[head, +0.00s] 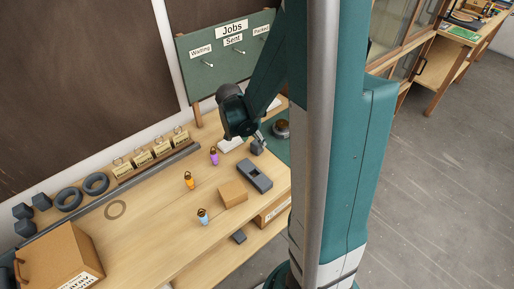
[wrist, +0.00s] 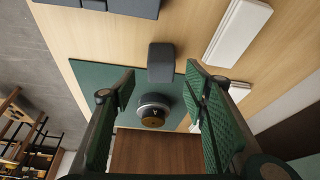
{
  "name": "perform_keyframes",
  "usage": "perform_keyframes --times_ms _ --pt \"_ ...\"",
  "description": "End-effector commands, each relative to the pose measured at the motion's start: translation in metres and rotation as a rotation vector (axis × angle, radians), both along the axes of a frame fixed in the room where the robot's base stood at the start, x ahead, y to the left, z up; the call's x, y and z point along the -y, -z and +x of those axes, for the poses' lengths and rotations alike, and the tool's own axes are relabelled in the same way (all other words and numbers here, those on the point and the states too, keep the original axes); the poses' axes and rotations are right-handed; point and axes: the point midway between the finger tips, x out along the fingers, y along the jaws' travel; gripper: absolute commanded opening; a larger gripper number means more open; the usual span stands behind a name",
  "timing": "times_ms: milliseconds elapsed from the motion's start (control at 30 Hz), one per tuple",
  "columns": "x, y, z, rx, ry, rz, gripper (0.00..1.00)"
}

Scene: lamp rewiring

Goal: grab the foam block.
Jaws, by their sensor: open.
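A dark grey block (wrist: 160,62), which looks like the foam block, stands on the wooden bench at the edge of a green mat. It also shows in the head view (head: 257,149), just below my gripper (head: 260,138). In the wrist view my gripper (wrist: 160,84) is open, with its green ridged pads on either side of an empty gap. The block lies beyond the fingertips, roughly centred between them. I see no contact. My arm hides part of the bench in the head view.
A dark slotted tray (head: 255,176) and a cardboard-coloured box (head: 233,193) are close by. A white bar (wrist: 237,30) lies beside the block. A round dark base with a brass top (wrist: 153,112) sits on the green mat (wrist: 88,75). Small coloured figures stand left of the tray.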

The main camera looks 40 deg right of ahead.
Motion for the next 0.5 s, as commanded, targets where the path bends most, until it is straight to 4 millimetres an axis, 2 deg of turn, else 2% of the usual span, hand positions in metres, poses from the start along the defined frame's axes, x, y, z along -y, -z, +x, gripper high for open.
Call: perform_keyframes --times_ms 267,500 --pt "0.001 0.002 0.0 0.0 0.0 0.0 0.45" --pt "0.006 0.016 0.002 0.0 0.0 0.0 0.45"
